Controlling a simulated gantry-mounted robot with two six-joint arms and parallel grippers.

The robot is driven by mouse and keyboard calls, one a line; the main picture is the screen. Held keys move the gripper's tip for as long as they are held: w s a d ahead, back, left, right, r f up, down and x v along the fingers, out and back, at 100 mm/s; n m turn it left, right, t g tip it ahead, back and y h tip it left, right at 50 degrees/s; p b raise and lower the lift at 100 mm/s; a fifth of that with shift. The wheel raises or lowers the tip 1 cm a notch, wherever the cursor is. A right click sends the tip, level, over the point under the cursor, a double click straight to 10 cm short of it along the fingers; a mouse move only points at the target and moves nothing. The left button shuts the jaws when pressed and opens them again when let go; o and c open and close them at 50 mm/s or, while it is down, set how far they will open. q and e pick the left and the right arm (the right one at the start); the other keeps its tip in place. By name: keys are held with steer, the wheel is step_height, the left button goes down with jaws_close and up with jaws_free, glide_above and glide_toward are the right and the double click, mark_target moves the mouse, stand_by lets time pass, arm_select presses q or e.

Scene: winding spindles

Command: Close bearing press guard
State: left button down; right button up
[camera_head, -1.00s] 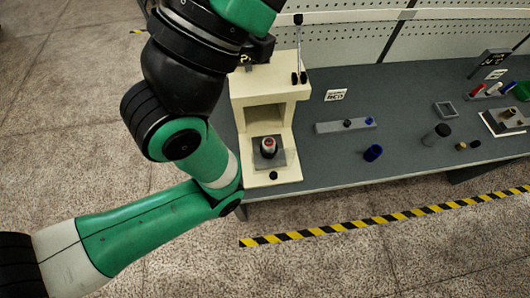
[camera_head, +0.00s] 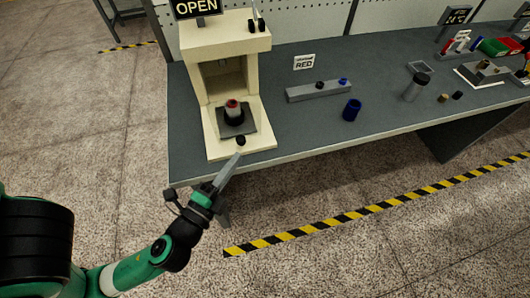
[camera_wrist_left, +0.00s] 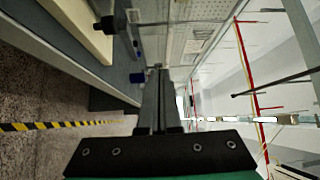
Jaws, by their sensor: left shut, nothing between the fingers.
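The cream bearing press (camera_head: 255,46) stands at the left end of the bench, with a sign reading OPEN (camera_head: 197,7) on top. Its front bay is open, and a dark part with a red top (camera_head: 232,106) stands on a grey plate inside. A small black knob (camera_head: 240,141) sits at the front of the press base. My left gripper (camera_head: 236,158) is shut and empty, its fingertips close to the knob; I cannot tell whether they touch. In the left wrist view the shut fingers (camera_wrist_left: 157,95) point toward the bench. I cannot clearly make out the guard panel.
A grey block (camera_head: 318,90) with small parts, a blue cylinder (camera_head: 352,110) and a grey cylinder (camera_head: 416,87) stand to the right on the bench (camera_head: 300,125). The floor in front is clear, with striped tape (camera_head: 330,228).

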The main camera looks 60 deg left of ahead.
arm_select(q)
step_height(320, 180, down, 4)
steer(key=s, duration=0.2)
steer(key=p, duration=0.4)
glide_toward(255, 122)
steer(key=shift+g, duration=0.3)
steer(key=w, duration=0.2)
steer(key=w+r, duration=0.1)
steer(key=w, duration=0.1)
steer(key=shift+w+d+r, duration=0.1)
steer(key=shift+w+d, duration=0.05)
steer(key=shift+d, duration=0.05)
steer(key=shift+w+a+r+p, duration=0.1)
steer(key=shift+w+a+p, duration=0.1)
steer(key=shift+a+p, duration=0.95)
steer(key=shift+w+a+f, duration=0.1)
steer(key=shift+a+f, duration=0.2)
steer(key=shift+a, duration=0.35)
arm_select(e)
steer(key=r, duration=0.5)
steer(key=shift+w+a, duration=0.15)
steer(key=shift+a, duration=0.1)
steer(key=shift+a, duration=0.1)
